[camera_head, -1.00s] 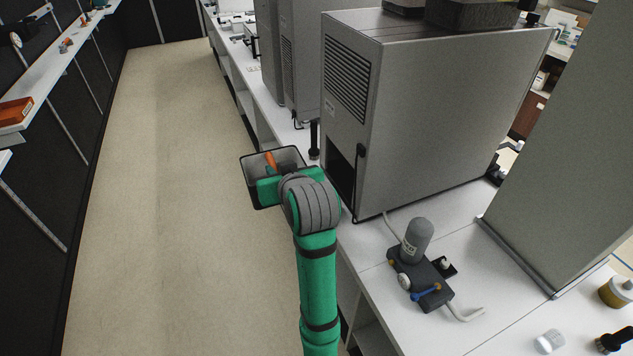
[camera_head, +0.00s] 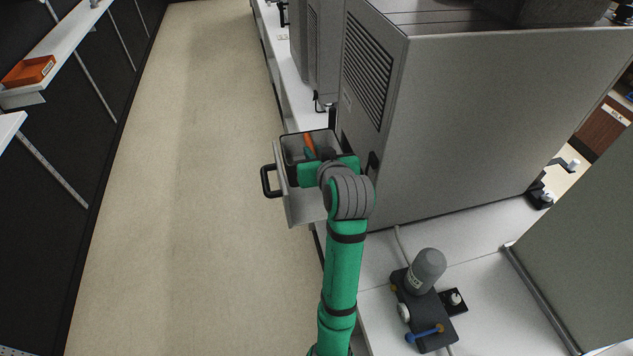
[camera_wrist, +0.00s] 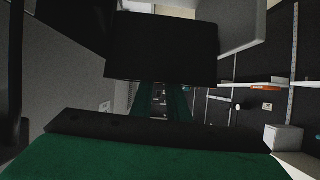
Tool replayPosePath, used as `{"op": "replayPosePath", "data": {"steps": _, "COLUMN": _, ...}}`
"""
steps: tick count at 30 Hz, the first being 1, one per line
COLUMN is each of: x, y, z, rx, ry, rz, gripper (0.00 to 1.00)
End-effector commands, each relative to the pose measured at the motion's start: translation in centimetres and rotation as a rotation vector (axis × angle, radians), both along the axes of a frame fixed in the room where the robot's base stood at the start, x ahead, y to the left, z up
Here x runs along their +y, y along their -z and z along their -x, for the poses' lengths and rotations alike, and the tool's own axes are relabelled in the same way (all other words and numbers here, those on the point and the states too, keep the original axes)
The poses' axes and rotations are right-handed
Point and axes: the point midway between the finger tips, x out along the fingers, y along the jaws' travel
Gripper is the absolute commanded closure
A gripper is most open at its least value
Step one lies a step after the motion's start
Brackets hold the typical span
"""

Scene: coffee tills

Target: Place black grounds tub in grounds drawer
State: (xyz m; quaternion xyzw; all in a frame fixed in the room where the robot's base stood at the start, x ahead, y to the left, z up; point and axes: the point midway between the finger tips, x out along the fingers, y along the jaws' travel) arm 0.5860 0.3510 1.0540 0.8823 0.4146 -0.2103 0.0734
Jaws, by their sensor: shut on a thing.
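In the wrist view the tub (camera_wrist: 160,48) is a large dark block.
A large grey machine (camera_head: 480,110) stands on the counter just right of my gripper. A grey bottle on a dark base (camera_head: 427,272) stands nearer on the counter. The aisle floor (camera_head: 190,200) to the left is clear. An orange tray (camera_head: 28,71) lies on the left shelf.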

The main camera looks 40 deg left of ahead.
Motion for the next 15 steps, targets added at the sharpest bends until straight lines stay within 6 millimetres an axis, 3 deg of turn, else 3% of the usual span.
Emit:
{"op": "replayPosePath", "data": {"steps": 6, "x": -0.1, "y": 4.9, "z": 0.0, "rx": 0.004, "ry": 0.001, "rz": 0.001, "gripper": 1.00}}
{"op": "replayPosePath", "data": {"steps": 15, "x": -0.2, "y": 7.4, "z": -0.1, "rx": 0.000, "ry": 0.004, "rz": 0.000, "gripper": 1.00}}
